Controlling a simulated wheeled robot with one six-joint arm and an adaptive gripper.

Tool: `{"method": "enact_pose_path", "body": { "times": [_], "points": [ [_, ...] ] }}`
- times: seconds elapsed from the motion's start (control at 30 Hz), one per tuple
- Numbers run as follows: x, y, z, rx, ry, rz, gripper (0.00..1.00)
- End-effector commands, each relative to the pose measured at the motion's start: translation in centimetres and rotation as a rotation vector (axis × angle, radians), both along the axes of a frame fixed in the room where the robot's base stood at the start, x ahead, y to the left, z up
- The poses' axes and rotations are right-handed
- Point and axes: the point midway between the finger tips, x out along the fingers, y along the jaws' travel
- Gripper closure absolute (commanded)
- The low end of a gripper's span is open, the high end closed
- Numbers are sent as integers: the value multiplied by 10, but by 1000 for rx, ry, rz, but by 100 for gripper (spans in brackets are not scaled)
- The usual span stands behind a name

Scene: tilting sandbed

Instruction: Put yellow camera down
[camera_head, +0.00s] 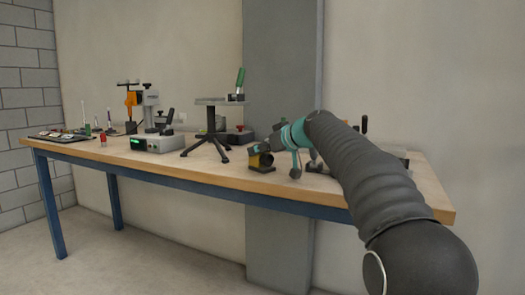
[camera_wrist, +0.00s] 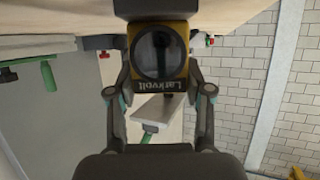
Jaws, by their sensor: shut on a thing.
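The yellow camera (camera_head: 261,161) is a small yellow and black block at the table's front edge, right of the middle of the head view. In the wrist view, which looks upside down, the camera (camera_wrist: 158,52) shows a large round dark lens and a "Larkvolt" label. My gripper (camera_head: 266,150) is shut on the camera, with one finger on each side of it in the wrist view. The camera is at or very near the wooden tabletop (camera_head: 225,180); I cannot tell whether it touches. My arm hides part of the table to its right.
A black tripod stand (camera_head: 207,135) with a flat top stands just left of the camera. A grey box with a green display (camera_head: 152,143) is farther left, before an orange and black device (camera_head: 131,100). Bare tabletop lies between the box and the camera along the front.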

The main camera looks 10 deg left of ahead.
Motion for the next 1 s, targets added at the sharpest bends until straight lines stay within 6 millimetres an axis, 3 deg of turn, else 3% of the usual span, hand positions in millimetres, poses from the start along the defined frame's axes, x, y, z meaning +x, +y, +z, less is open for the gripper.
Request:
{"method": "enact_pose_path", "body": {
  "times": [0.03, 0.07, 0.13, 0.17, 0.57, 1.0],
  "points": [
    [0, 0, -2, 1, -2, 0, 100],
    [0, 0, -2, 0, 0, 0, 45],
    [0, 0, -2, 0, 0, 0, 27],
    [0, 0, -2, 0, 0, 0, 24],
    [0, -1, 3, 0, 0, 0, 24],
    [-50, -56, 32, 1, -1, -3, 24]
  ]
}}
